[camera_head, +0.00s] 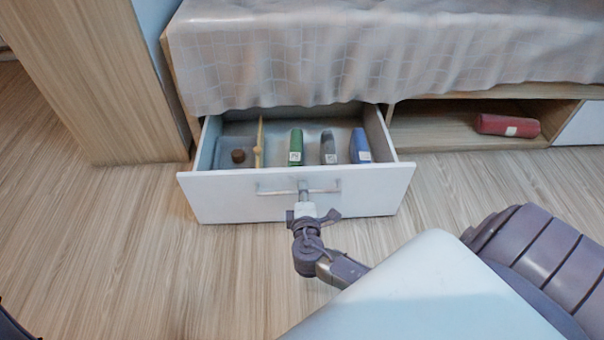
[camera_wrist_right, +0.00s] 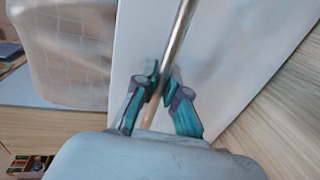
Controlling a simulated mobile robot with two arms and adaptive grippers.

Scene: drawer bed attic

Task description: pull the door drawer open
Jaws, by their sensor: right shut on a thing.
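The white drawer (camera_head: 215,196) under the bed stands pulled out, with its inside showing. Its long bar handle (camera_head: 265,190) runs across the front panel. My right gripper (camera_head: 304,190) is at the middle of the handle. In the right wrist view my right gripper (camera_wrist_right: 161,88) is shut on the handle (camera_wrist_right: 181,30), with a finger on each side of the bar. The drawer holds a round brown item (camera_head: 238,156), a wooden divider (camera_head: 259,145), and green (camera_head: 296,147), grey (camera_head: 328,148) and blue (camera_head: 360,146) book-like items. My left gripper is not in view.
The bed with a pale checked cover (camera_head: 300,60) hangs over the drawer. An open wooden compartment (camera_head: 430,130) to the right holds a red item (camera_head: 507,125). A wooden cabinet (camera_head: 95,80) stands at the left. The wooden floor (camera_head: 130,250) in front is clear.

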